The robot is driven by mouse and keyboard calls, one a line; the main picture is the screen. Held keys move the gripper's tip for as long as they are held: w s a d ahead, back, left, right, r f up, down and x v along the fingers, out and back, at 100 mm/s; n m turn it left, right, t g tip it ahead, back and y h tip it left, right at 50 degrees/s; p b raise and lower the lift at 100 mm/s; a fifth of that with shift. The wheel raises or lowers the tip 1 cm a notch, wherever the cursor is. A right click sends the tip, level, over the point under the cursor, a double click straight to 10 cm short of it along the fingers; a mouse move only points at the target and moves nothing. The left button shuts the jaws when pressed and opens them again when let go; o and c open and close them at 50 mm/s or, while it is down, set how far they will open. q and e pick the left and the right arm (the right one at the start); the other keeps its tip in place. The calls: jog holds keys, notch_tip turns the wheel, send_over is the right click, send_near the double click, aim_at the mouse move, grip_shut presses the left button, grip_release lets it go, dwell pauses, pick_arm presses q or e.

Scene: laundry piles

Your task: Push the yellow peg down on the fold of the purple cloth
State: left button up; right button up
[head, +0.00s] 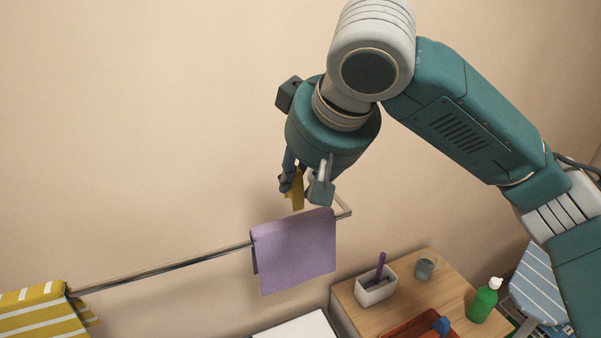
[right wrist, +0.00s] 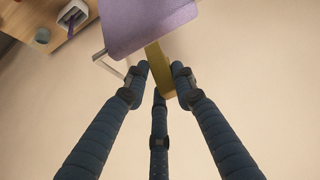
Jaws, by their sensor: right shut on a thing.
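The purple cloth (head: 296,252) hangs folded over the right part of a metal rail (head: 165,267). In the right wrist view the cloth (right wrist: 145,22) is at the top. The yellow peg (head: 298,192) is between the fingers of my right gripper (head: 305,188), which is shut on it just above the cloth's fold. The peg (right wrist: 159,70) also shows in the right wrist view, its far end reaching the cloth's edge. I cannot tell whether it touches the cloth. My left gripper is not in view.
A yellow striped cloth (head: 40,310) hangs at the rail's left end.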

aim_at(303, 203)
jog(key=shift+w+f+b, duration=0.1)
jog(key=shift+f+b, duration=0.55)
jog(key=shift+f, duration=0.75)
jog(key=shift+f+b, duration=0.35)
jog(key=shift+f, duration=0.4)
jog(key=shift+f, duration=0.65)
jog(key=o, duration=0.9)
jog(key=shift+o, duration=0.2)
